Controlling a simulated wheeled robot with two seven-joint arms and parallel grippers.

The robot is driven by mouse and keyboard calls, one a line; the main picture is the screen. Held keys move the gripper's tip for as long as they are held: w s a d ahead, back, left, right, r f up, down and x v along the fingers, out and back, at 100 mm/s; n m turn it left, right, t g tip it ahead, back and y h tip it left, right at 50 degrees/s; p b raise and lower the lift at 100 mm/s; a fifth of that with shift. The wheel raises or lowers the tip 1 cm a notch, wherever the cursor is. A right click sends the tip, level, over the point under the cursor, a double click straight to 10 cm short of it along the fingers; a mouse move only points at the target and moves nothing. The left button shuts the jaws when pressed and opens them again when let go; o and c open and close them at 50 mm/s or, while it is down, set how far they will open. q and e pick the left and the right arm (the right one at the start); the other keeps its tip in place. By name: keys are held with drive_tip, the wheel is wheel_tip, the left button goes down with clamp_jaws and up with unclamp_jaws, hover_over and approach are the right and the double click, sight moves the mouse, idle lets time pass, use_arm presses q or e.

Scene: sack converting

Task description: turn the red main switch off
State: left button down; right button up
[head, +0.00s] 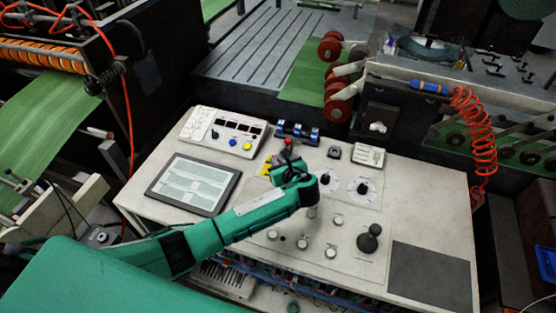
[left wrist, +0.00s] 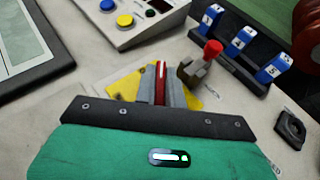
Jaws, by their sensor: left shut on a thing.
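The red main switch shows in the left wrist view as a narrow red handle (left wrist: 162,76) over a yellow plate (left wrist: 122,84). The yellow plate also shows in the head view (head: 266,168), partly hidden by my left gripper. My left gripper (left wrist: 161,92) is shut on the red handle, with a grey finger on each side of it. In the head view my left gripper (head: 287,164) reaches in from the left over the console, and it covers most of the switch. The exact angle of the handle is hard to tell. My right gripper is not in view.
A lever with a red ball top (left wrist: 212,48) stands close to the right of the switch.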

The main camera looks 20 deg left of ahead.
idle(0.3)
use_arm(q)
drive_tip(key=c, duration=1.5)
unclamp_jaws()
drive_tip(key=shift+g, duration=0.3)
drive_tip(key=b+v, duration=0.3)
drive_tip(key=v, duration=1)
drive_tip(key=shift+d+f+b, duration=0.1)
drive_tip(key=shift+f+b, duration=0.1)
drive_tip(key=shift+b, duration=0.1)
drive_tip(key=shift+s+d+r, duration=0.15)
drive_tip(key=shift+s+r, duration=0.1)
